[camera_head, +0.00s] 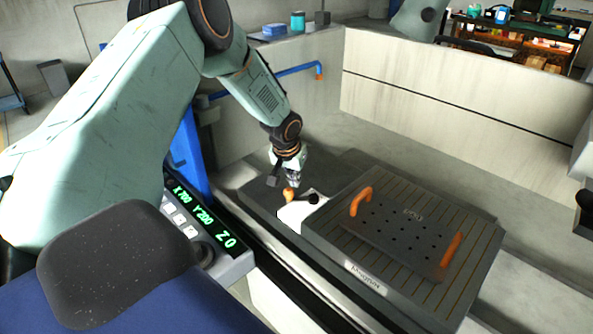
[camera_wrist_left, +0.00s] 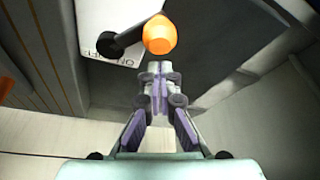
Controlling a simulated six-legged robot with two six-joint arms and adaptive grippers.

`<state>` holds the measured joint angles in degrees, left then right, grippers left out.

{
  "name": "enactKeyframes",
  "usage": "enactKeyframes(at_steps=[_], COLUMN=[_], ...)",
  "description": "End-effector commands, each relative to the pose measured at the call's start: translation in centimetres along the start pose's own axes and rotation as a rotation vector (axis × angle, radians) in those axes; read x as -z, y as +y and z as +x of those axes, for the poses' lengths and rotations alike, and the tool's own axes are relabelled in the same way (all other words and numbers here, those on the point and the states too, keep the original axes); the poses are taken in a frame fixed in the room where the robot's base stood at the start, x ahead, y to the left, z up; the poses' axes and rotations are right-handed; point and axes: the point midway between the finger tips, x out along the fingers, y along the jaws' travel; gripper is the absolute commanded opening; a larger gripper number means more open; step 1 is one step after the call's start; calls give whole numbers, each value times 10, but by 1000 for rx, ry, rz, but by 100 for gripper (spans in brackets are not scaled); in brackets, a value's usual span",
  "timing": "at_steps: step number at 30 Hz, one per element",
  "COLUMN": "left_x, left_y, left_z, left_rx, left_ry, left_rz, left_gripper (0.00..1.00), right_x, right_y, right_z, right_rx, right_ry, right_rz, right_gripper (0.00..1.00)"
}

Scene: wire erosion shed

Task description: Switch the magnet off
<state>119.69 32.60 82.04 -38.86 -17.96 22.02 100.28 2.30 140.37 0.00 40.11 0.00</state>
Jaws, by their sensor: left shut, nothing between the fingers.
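The magnet (camera_head: 340,260) is a dark grey slotted block with a label reading "Magnet" on its front edge. Its switch is a white plate (camera_head: 291,216) at the block's left end, carrying a black lever with an orange knob (camera_head: 289,193). In the left wrist view the black lever (camera_wrist_left: 122,42) lies across the white plate (camera_wrist_left: 105,14), its orange knob (camera_wrist_left: 160,35) at the right end. Lettering beside the lever is only partly readable. My left gripper (camera_head: 292,182) is shut and empty, just above the knob. Its closed fingertips (camera_wrist_left: 160,68) appear close to the knob; contact is unclear. My right gripper is out of view.
A dark perforated plate (camera_head: 395,234) with two orange handles lies on the magnet. A control panel (camera_head: 198,222) with a green readout stands at the left. A pale tank wall (camera_head: 450,110) rises behind. A blue pipe (camera_head: 290,72) with an orange end is on the back wall.

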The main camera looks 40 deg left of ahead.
Motion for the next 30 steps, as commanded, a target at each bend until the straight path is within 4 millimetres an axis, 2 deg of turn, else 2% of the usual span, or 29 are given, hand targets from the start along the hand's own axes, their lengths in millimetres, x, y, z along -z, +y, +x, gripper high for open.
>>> enactKeyframes(at_steps=[9,22,30], left_x=[-11,-12,-9], left_y=[1,2,12], left_z=[-4,-4,-2], left_rx=[-3,-2,5], left_ry=[0,0,0], left_rz=[0,-1,-18], left_gripper=[0,0,0], right_x=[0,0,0], right_y=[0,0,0], right_z=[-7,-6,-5], right_rx=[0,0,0], right_ry=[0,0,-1], right_rz=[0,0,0], right_gripper=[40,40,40])
